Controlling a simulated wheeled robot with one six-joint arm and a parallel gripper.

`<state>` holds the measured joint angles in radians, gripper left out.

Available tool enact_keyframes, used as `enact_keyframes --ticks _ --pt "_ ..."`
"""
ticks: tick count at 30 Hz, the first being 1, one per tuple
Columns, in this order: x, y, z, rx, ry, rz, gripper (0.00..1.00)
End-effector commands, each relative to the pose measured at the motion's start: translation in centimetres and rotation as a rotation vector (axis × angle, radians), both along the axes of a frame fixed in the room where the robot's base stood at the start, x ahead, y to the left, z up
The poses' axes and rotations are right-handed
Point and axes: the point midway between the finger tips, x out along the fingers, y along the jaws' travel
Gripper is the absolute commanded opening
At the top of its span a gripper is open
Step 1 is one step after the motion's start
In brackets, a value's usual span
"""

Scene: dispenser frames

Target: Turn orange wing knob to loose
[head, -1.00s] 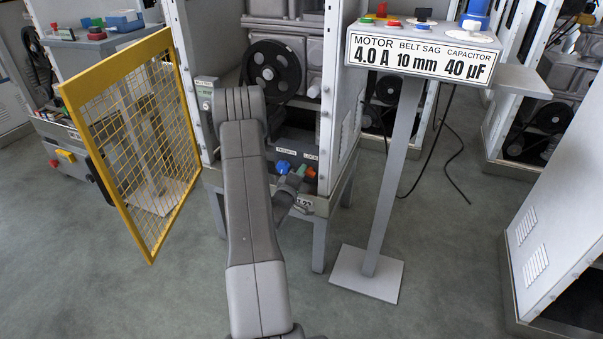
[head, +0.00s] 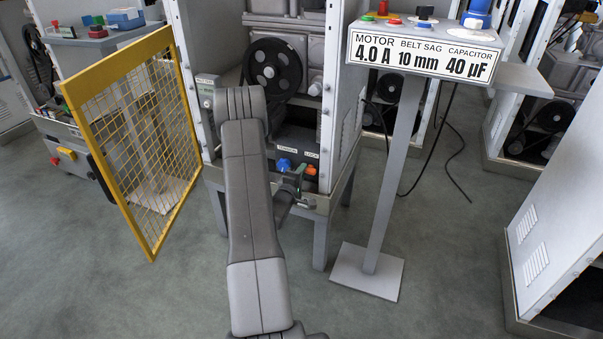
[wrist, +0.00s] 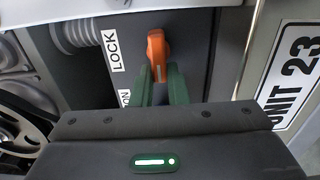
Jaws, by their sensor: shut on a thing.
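The orange wing knob (wrist: 157,50) is on the dark panel beside the LOCK label (wrist: 113,50). It also shows in the head view (head: 311,170), low in the open machine. In the wrist view its wing runs nearly up and down the picture. My gripper (wrist: 160,76) has its green fingers shut on the near end of the wing, one finger on each side. The fingers hide part of that end. In the head view my gripper (head: 303,178) is small and partly hidden by my arm.
A blue knob (head: 284,165) sits left of the orange one, by the TENSION label. A yellow mesh door (head: 150,140) stands open at left. A sign stand (head: 385,190) stands right of the machine. A belt pulley (head: 272,77) is above the panel.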

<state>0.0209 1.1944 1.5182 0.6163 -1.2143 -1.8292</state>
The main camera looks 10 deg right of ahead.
Motion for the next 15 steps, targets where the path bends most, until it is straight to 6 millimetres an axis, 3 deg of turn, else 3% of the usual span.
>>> enact_keyframes --ticks 2,3,5,15 --pt "-0.33 -0.17 -0.38 0.002 0.009 -0.006 0.00" --pt "-0.33 -0.17 -0.38 0.002 0.009 -0.006 0.21" --pt "-0.30 -0.16 -0.34 0.002 0.008 -0.005 0.33" --pt "-0.29 0.07 -0.10 0.002 0.002 -0.002 0.35"
